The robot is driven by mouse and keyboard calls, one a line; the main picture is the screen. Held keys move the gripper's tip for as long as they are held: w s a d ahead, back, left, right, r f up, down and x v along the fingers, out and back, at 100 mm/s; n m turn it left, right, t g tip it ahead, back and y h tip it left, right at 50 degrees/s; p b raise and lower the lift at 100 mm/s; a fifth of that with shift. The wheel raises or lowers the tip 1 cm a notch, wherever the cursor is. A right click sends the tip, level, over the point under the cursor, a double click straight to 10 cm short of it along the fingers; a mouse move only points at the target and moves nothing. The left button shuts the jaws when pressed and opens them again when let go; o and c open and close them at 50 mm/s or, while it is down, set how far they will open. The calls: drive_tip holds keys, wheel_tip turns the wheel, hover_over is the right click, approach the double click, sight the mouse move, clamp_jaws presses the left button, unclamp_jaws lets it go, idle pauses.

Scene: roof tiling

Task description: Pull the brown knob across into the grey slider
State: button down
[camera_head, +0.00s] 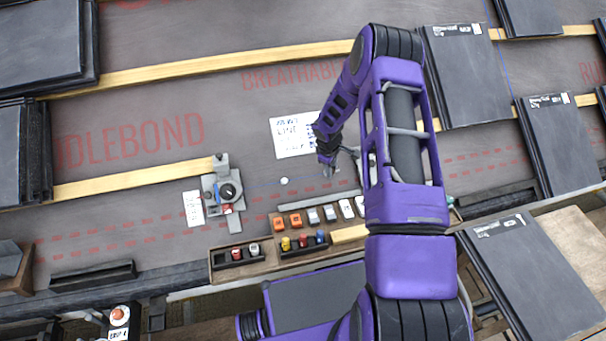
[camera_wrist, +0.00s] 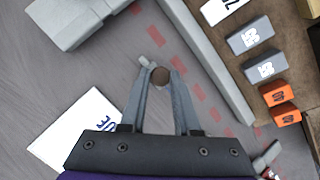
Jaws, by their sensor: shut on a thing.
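The brown knob (camera_wrist: 160,76) is a small round disc between the two fingertips of my gripper (camera_wrist: 158,80) in the wrist view. The fingers are shut on it, and a small pale grey stub (camera_wrist: 146,62) shows beside it. In the head view my gripper (camera_head: 329,170) is low over the grey roof membrane, and the knob cannot be made out there. In the wrist view a grey block (camera_wrist: 75,20) lies ahead to the left and a long grey bar (camera_wrist: 205,55) to the right, both apart from the knob. I cannot tell which grey part is the slider.
A wooden tray (camera_wrist: 230,52) holds grey, orange and white numbered blocks. A white paper sheet (camera_head: 295,136) lies beside my gripper. A grey fixture with a black dial (camera_head: 229,191) stands to the left. Stacked slates (camera_head: 560,140) lie to the right.

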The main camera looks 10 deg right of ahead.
drive_tip(key=d, duration=0.8)
drive_tip(key=c, duration=0.6)
unclamp_jaws()
drive_tip(key=shift+d, duration=0.1)
drive_tip(key=shift+w, duration=0.1)
drive_tip(key=shift+a+r, duration=0.1)
drive_tip(key=shift+a, duration=0.5)
drive_tip(key=a+p, duration=0.2)
drive_tip(key=a, duration=2.7)
drive_tip(key=shift+a, duration=0.15)
